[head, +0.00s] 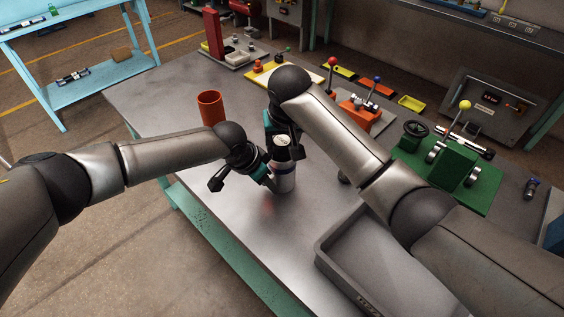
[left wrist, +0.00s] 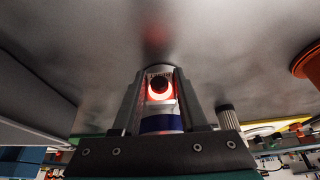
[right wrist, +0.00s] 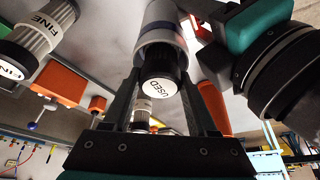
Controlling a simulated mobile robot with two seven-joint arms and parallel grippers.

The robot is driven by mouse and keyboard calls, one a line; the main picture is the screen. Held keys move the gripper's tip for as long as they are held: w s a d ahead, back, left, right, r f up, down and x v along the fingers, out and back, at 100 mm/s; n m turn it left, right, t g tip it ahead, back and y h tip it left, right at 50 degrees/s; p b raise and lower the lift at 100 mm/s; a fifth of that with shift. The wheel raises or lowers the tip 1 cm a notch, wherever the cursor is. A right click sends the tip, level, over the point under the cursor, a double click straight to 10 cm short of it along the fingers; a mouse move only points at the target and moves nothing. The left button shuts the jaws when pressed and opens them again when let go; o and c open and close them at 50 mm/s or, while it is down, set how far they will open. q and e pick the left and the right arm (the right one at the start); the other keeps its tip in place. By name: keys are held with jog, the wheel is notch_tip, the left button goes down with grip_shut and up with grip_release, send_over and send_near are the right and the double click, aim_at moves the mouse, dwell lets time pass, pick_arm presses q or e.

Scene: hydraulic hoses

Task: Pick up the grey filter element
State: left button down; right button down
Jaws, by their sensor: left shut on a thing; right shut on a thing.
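My left gripper (head: 268,180) is shut on the side of a white housing with a blue band (head: 283,179), upright at the table. In the left wrist view the housing (left wrist: 160,123) sits between the fingers, with a red glowing ring around a dark centre. My right gripper (head: 288,150) is above it, shut on a dark element with a white end marked "USED" (right wrist: 160,88), which lines up with the housing's mouth. Whether it is still partly inside, I cannot tell. A grey ribbed filter element marked "FINE" (right wrist: 40,36) stands apart, ungripped; my right arm mostly hides that area in the head view.
A grey tray (head: 335,262) lies at the front right. An orange-red cup (head: 210,107) stands left of my grippers. A green valve stand (head: 447,170) and an orange lever block (head: 360,114) are to the right. The table's front left is clear.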

jog(key=shift+r, duration=0.15)
pick_arm(q)
jog(key=shift+c, duration=1.8)
grip_release()
pick_arm(e)
notch_tip(320, 180, up, 18)
